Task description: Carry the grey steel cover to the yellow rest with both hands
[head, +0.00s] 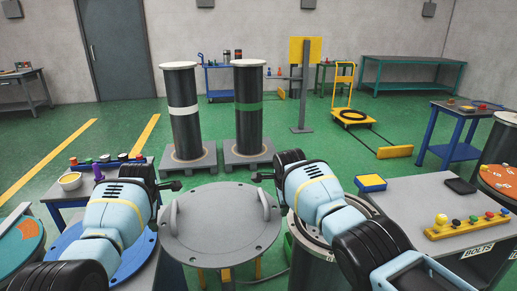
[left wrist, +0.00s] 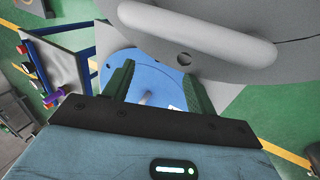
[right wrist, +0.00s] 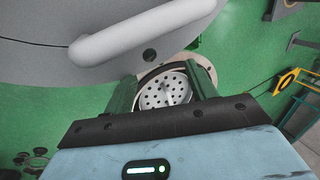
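The grey steel cover (head: 222,238) is a round, level disc with bolt holes and two upright handles. Yellow legs of the yellow rest (head: 226,275) show under its front edge; the cover hides the rest's top, so contact cannot be seen. My left gripper (head: 174,186) is open and empty, just beyond and above the left handle (left wrist: 200,32). My right gripper (head: 258,178) is open and empty, just beyond and above the right handle (right wrist: 135,32). Both handles are clear of the fingers in the wrist views.
An open flanged cylinder (right wrist: 152,100) with a perforated inside stands right of the cover. A blue disc (left wrist: 150,72) lies to the left. A grey bench (head: 420,205) with a bolt tray (head: 468,226) is at right. Two dark columns (head: 249,110) on pallets stand behind.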

